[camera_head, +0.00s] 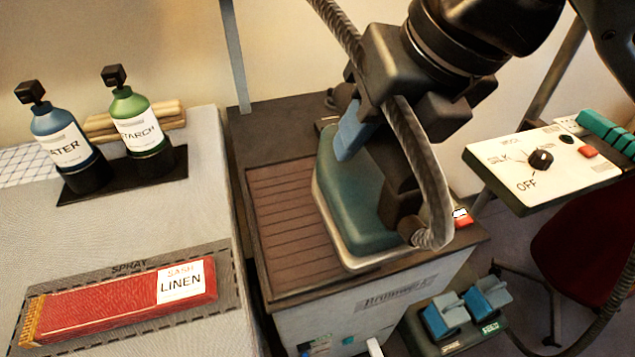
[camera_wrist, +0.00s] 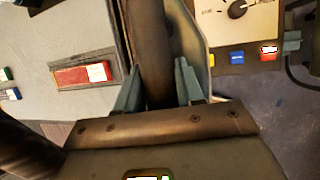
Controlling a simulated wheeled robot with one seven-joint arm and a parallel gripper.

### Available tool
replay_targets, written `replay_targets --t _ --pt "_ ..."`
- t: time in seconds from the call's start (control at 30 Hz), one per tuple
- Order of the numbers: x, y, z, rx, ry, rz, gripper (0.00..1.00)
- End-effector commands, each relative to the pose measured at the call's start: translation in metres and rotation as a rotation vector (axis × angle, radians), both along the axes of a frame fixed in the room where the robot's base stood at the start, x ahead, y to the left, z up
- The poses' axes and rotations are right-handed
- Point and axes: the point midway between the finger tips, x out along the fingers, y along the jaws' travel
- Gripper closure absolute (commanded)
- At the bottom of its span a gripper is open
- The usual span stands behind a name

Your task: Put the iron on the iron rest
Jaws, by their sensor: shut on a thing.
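The teal iron (camera_head: 345,205) with a pale soleplate edge is in the head view, over the right part of the brown ribbed iron rest (camera_head: 280,230). I cannot tell whether its sole touches the rest. My gripper (camera_wrist: 158,88) is shut on the iron's dark handle (camera_wrist: 150,40), one finger on each side in the wrist view. A ribbed hose runs down in front of my gripper.
Left of the rest, a grey board holds a red sash linen (camera_head: 125,302), a blue water bottle (camera_head: 68,150) and a green starch bottle (camera_head: 138,130). A control panel (camera_head: 545,160) with a dial at OFF stands to the right. Blue pedals (camera_head: 465,310) are below the rest.

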Motion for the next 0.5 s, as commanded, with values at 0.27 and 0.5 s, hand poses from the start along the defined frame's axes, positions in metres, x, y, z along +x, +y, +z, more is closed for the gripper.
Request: replay_targets --t 0.27,0.5 --pt "0.033 0.037 -0.028 0.002 0.001 -0.001 1.00" --pt "0.058 0.066 -0.051 0.001 -0.002 -0.002 1.00"
